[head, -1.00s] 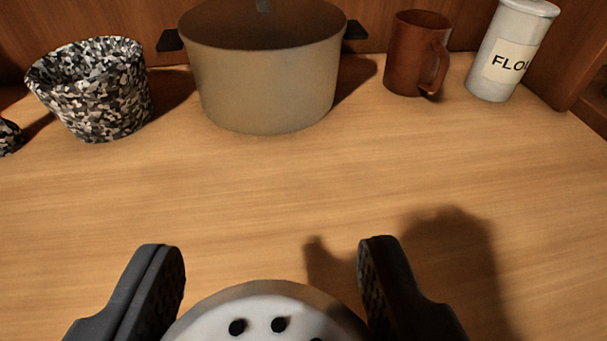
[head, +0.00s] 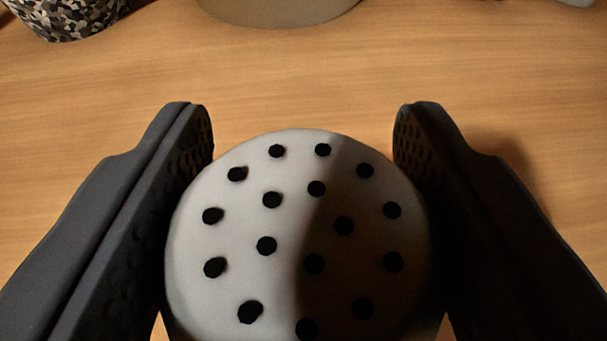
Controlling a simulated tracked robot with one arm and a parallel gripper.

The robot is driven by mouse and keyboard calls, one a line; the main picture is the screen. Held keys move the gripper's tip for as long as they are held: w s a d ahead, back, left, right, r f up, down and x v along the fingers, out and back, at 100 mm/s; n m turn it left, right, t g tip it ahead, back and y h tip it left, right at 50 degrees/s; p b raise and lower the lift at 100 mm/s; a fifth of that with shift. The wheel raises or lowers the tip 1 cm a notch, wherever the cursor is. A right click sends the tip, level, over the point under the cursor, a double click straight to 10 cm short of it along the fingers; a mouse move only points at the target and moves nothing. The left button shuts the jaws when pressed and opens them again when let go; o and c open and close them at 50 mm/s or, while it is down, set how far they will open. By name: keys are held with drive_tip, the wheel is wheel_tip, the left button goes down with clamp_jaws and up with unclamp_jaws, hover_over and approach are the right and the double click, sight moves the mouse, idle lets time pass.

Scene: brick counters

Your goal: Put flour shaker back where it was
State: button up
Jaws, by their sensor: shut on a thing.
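The flour shaker (head: 270,215) shows from above as a round white top with several black holes. It sits between the two dark fingers of my gripper (head: 304,125), which is shut on it, one finger on each side. The right part of its top is in shadow. Its body and base are hidden below the top, so I cannot tell whether it touches the counter.
The wooden counter (head: 300,75) is clear just beyond my gripper. At the back, the lower part of a pot (head: 278,10) shows at the top edge. A black-and-white patterned bowl (head: 68,18) stands at the top left. A pale object's base (head: 577,2) barely shows at the top right.

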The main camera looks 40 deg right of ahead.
drive_tip(key=o, duration=1)
drive_tip(key=shift+o, duration=0.2)
drive_tip(key=shift+r, duration=0.1)
drive_tip(key=v, duration=1.2)
drive_tip(key=shift+p, duration=0.3)
drive_tip(key=shift+a, duration=0.1)
